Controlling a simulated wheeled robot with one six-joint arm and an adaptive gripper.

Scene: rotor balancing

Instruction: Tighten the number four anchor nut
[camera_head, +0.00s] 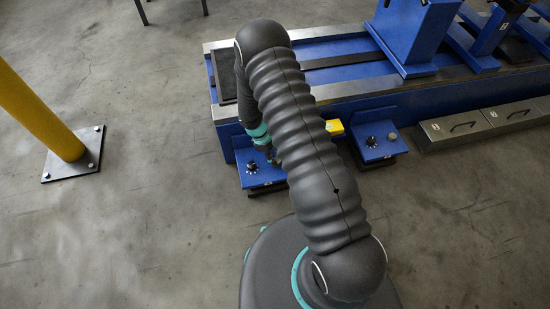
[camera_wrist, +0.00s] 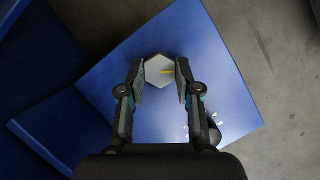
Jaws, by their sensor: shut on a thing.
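In the head view my gripper (camera_head: 267,153) points down at the left blue anchor foot (camera_head: 270,178) of the machine bed. My arm hides much of that foot there, and the nut cannot be made out. No anchor number is readable.
A dark dial (camera_wrist: 213,137) with white marks lies close to my right finger. A second blue anchor foot (camera_head: 378,154) stands to the right, with a yellow block (camera_head: 335,127) between. The blue machine bed (camera_head: 345,82) rises behind. A yellow post (camera_head: 40,110) stands left on open floor.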

